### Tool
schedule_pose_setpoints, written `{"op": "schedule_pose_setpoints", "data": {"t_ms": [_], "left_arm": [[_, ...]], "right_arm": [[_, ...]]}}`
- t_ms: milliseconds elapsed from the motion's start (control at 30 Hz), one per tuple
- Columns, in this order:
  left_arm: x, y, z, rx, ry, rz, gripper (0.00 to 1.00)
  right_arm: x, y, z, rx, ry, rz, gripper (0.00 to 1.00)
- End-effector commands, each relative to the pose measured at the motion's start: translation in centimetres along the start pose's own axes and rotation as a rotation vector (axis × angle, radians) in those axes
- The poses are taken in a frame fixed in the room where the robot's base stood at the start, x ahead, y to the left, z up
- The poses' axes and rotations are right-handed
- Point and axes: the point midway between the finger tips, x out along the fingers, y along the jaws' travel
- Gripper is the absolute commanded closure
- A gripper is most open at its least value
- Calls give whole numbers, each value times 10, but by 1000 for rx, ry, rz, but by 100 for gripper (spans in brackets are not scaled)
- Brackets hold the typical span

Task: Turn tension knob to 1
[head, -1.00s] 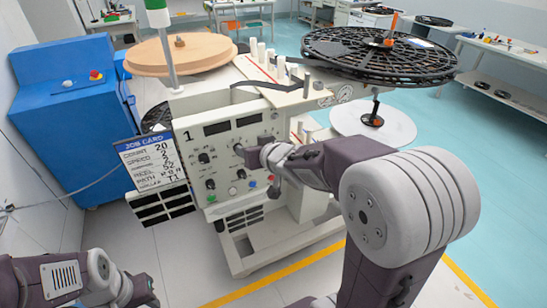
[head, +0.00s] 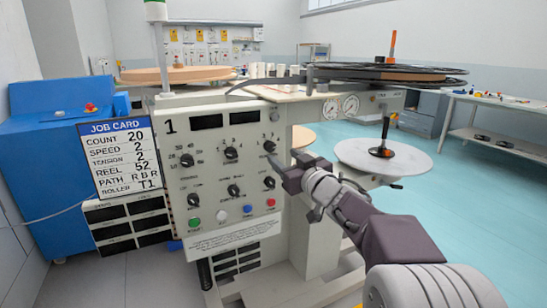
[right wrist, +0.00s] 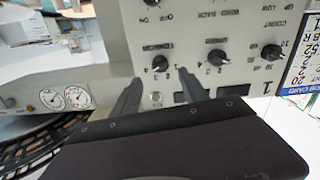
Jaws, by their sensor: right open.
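The tension knob (head: 269,146) is the black knob at the upper right of the machine's control panel (head: 215,225). It also shows in the right wrist view (right wrist: 160,63), upside down, under the label "TENSION". Its pointer setting is too small to read surely. My right gripper (head: 279,166) is in front of the panel's right side, just below the knob in the head view. In the right wrist view its fingers (right wrist: 159,77) are apart and empty, with the knob beyond and between the tips. I see no contact. My left gripper is not in view.
The speed knob (head: 231,153) and count knob (head: 187,160) sit left of it, with more knobs and coloured buttons below. A job card (head: 120,158) reads tension 2. A black reel (head: 385,72) and a white disc (head: 382,157) stand at the right.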

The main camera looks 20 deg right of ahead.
Motion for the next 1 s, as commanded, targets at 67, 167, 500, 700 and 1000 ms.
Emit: {"op": "schedule_pose_setpoints", "data": {"t_ms": [67,167,500,700,1000], "left_arm": [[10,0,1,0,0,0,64],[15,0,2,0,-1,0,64],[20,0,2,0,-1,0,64],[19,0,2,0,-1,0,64],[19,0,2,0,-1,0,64]], "right_arm": [[18,-2,5,1,0,-4,48],[40,-2,4,0,0,-4,48],[73,-1,1,1,-1,-1,48],[73,-1,1,1,-1,-1,54],[73,-1,1,-1,-1,-1,100]]}}
